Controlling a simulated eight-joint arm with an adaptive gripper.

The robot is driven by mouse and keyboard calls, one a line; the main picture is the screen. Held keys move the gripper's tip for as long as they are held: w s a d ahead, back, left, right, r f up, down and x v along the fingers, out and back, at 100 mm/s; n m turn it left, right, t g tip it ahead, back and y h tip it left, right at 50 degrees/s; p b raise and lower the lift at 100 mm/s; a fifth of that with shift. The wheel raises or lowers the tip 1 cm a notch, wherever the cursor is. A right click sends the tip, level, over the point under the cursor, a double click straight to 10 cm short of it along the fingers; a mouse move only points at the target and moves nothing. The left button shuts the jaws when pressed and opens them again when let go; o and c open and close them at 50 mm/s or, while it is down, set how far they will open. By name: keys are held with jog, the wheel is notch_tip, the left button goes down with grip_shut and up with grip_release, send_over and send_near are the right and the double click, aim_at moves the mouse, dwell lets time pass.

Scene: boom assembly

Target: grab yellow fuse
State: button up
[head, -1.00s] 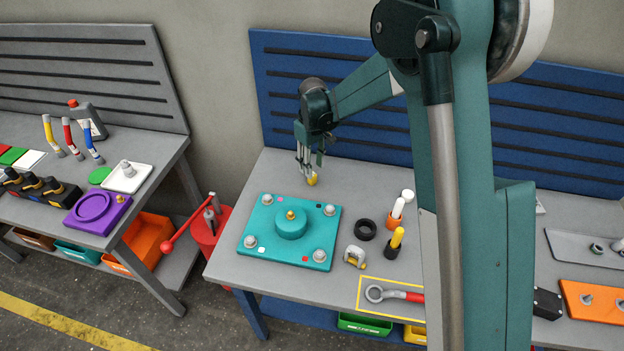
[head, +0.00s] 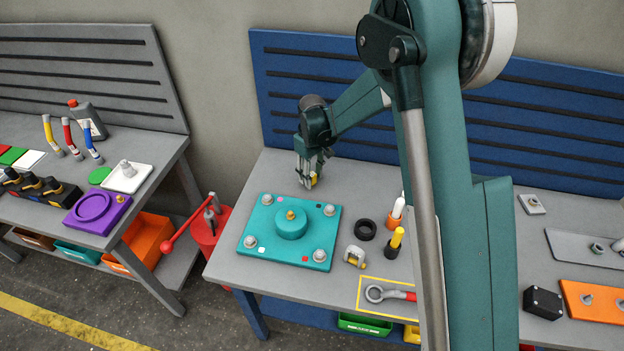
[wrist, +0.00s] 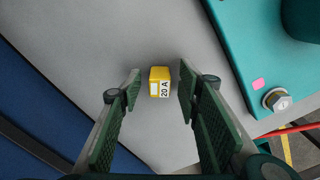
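The yellow fuse (wrist: 160,75) stands on the grey bench behind the teal plate, with a white label reading "20 A". In the wrist view my gripper (wrist: 159,88) is open, with its two green padded fingers on either side of the fuse and a gap on each side. In the head view my gripper (head: 308,182) is low over the bench, and the yellow fuse (head: 314,180) shows partly behind the fingers.
The teal plate (head: 262,250) with bolts at its corners lies just in front of my gripper. A black ring (head: 366,230), a grey clamp-like part (head: 355,256) and a yellow-handled tool (head: 396,240) stand to its right. The blue back panel (head: 440,100) rises behind.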

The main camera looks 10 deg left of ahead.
aim_at(312, 174)
jog(key=shift+f, duration=0.15)
dwell(0.4)
jog(key=c, duration=0.9)
jog(key=shift+r, duration=5)
